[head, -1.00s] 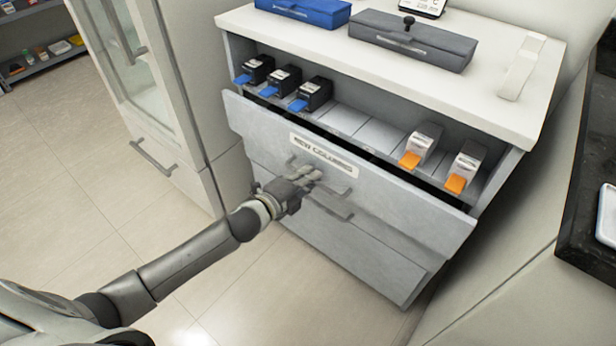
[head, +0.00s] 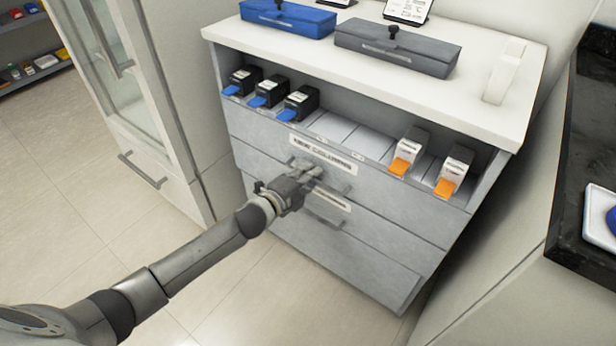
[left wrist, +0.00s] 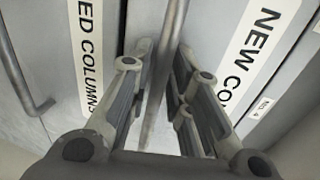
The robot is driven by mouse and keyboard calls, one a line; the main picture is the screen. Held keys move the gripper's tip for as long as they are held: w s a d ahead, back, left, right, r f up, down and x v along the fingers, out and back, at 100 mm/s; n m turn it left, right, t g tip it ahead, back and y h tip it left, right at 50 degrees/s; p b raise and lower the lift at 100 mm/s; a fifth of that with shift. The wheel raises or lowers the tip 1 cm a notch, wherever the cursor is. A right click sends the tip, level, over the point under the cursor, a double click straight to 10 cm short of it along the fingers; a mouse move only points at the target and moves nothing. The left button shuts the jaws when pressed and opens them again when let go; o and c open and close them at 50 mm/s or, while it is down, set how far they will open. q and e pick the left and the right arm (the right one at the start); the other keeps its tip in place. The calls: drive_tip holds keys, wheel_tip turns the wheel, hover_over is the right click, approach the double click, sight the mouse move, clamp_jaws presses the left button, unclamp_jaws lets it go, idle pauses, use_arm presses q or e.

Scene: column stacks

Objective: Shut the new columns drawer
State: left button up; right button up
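The new columns drawer (head: 385,190) is the grey upper drawer of the cabinet, with a white "NEW COLUMNS" label (head: 322,153). Its front looks flush, or nearly so, with the cabinet, and I see no dark gap along its top edge. My left gripper (head: 312,174) is at the drawer's bar handle (head: 340,187). In the left wrist view the handle (left wrist: 165,75) runs between the fingers, whose tips are close on either side and appear shut on it. My right gripper is out of view.
Below is the used columns drawer (head: 385,233). An open shelf above holds black boxes with blue tabs (head: 300,103) and white ones with orange tabs (head: 455,170). A blue case (head: 287,19) and a grey case (head: 397,49) lie on top. A dark counter (head: 590,120) stands at right.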

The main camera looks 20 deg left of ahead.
use_arm(q)
drive_tip(key=shift+o, duration=0.6)
drive_tip(key=v, duration=1.2)
drive_tip(key=shift+f, duration=0.1)
